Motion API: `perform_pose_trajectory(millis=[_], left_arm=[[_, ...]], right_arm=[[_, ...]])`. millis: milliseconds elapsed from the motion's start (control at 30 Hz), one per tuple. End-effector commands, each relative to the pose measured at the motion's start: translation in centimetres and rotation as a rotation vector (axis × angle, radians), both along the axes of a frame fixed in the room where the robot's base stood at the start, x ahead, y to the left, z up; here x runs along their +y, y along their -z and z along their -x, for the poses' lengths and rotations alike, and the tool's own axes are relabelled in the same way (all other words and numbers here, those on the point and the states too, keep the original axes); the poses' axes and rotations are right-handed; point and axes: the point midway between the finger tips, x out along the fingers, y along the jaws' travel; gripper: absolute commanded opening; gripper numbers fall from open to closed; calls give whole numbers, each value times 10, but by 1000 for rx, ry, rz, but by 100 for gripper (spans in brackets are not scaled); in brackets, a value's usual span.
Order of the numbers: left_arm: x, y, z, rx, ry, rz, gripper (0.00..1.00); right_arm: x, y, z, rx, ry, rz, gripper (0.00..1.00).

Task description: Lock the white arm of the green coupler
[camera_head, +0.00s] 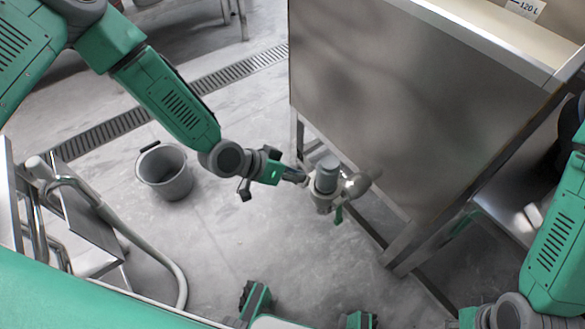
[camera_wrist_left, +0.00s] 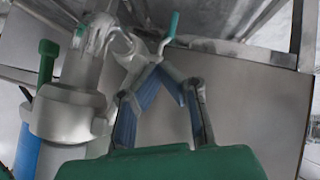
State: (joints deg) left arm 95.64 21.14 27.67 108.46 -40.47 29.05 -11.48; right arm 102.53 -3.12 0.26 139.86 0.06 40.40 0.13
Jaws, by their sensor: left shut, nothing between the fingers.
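A grey coupler assembly (camera_head: 326,178) stands out from the lower side of the steel tank, with a green lever (camera_head: 339,215) hanging below it. In the left wrist view its pale body (camera_wrist_left: 70,115) fills the left side. A green handle (camera_wrist_left: 47,62) is on its left. A pale curved arm (camera_wrist_left: 125,45) with a green-tipped lever (camera_wrist_left: 171,30) is at the top centre. My left gripper (camera_head: 300,176) is beside the coupler. In the wrist view its blue-padded fingers (camera_wrist_left: 158,66) meet at the tips, just below that lever. Contact cannot be told.
The large steel tank (camera_head: 400,110) and its frame leg (camera_head: 415,255) stand close behind and right of the coupler. A grey bucket (camera_head: 172,185) is on the floor at left, near a drain grate (camera_head: 110,130). A pale hose (camera_head: 130,240) curves at lower left. Open floor lies below the coupler.

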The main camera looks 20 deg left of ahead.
Motion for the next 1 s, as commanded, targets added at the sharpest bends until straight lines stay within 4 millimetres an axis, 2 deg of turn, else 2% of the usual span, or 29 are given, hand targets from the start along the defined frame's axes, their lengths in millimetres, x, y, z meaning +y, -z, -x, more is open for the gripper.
perform_pose_trajectory(millis=[300,1000], left_arm=[[-2,7,5,1,-1,7,0],[-4,6,6,1,0,6,0]], right_arm=[[0,-1,0,0,0,0,0],[0,-2,0,0,0,0,0]])
